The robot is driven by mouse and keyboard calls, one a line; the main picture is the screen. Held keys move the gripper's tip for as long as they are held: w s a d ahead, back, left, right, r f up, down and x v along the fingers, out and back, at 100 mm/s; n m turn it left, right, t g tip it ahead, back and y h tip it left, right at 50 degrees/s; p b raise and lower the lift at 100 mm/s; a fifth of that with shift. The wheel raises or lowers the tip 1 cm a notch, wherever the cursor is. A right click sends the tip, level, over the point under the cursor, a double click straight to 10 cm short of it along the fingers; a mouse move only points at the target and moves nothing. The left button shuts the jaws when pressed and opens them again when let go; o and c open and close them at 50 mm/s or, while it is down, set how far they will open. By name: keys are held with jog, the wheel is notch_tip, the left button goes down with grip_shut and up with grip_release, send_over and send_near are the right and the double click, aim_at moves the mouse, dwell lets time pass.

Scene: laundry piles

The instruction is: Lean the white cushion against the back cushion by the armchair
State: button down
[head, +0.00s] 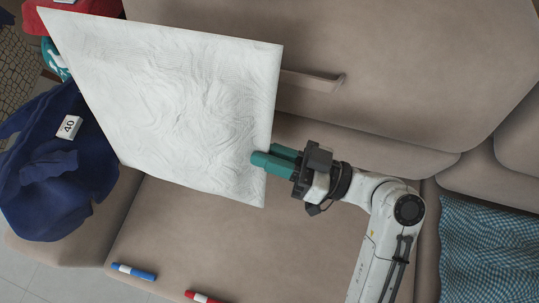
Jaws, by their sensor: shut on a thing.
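The white cushion (170,100) is a large, flat square with a wavy relief pattern, in the upper left of the head view. My gripper (262,158) has teal fingers and is shut on the cushion's right edge, near its lower right corner. The cushion is held up in front of the sofa and covers part of it. The beige back cushion (410,70) fills the upper right, behind the white cushion. I cannot tell whether the two touch. No armchair can be made out for certain.
A dark blue garment with a tag "40" (60,165) lies at the left. A red item (85,10) is at the top left. A blue marker (134,271) and a red marker (203,297) lie on the seat (185,240). A blue checked cloth (490,250) is at the right.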

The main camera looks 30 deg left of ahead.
jog(key=w+f+b, duration=0.2)
jog(key=f+b, duration=0.3)
jog(key=f, duration=0.3)
jog(key=w+a+f+m+b, duration=0.1)
jog(key=f+b, duration=0.4)
jog(key=f, duration=0.4)
jog(key=shift+w+b, duration=0.3)
jog(key=shift+w, duration=0.05)
jog(key=shift+a, duration=0.1)
jog(key=c, duration=1)
grip_release()
jog(key=p+v, duration=0.1)
jog(key=v, duration=0.9)
jog(key=shift+w+d, duration=0.1)
jog(key=shift+d, duration=0.3)
